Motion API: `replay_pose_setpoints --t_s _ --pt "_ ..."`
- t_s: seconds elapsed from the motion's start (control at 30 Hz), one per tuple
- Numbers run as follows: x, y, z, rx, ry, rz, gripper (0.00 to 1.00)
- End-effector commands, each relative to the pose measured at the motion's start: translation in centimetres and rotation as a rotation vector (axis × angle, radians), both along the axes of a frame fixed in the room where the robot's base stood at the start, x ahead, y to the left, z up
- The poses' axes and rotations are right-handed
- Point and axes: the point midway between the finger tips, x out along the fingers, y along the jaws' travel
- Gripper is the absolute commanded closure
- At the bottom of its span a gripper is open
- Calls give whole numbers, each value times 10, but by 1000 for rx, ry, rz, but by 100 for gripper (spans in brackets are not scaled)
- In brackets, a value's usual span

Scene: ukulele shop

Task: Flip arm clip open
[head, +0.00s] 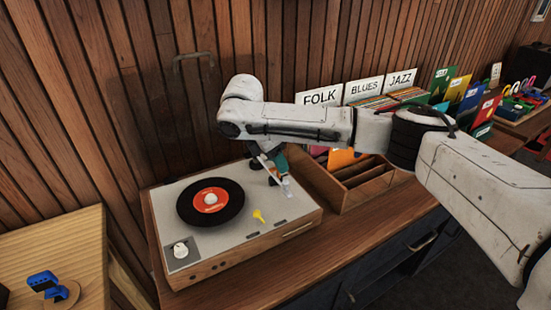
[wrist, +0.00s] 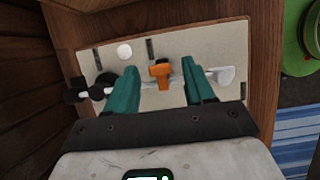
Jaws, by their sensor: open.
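The turntable (head: 195,257) stands on the wooden counter with a black record (head: 230,208) on it. Its pale tonearm (wrist: 222,76) runs crosswise in the wrist view, with black round parts (wrist: 101,84) at its left end. The orange arm clip (wrist: 160,72) sits at the tonearm, between my two teal fingers. My gripper (wrist: 161,70) is open, with a finger on each side of the clip and a visible gap to it. In the head view my gripper (head: 276,165) is low over the deck's back right; the clip cannot be made out there.
A yellow piece (head: 259,215) lies on the deck near its front. A wooden record crate (head: 350,197) stands close to the turntable's right, with sleeves and genre signs (head: 363,89) behind. The plank wall (head: 150,120) is close behind. A light wood table (head: 75,235) is at left.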

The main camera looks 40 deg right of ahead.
Motion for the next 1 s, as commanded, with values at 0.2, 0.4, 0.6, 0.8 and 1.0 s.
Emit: replay_pose_setpoints --t_s 0.2,0.4,0.6,0.8,1.0 --pt "0 0 -1 0 0 0 47" --pt "0 0 -1 0 0 0 60" --pt "0 0 -1 0 0 0 79" --pt "0 0 -1 0 0 1 98" --pt "0 -1 -1 7 -1 0 100"
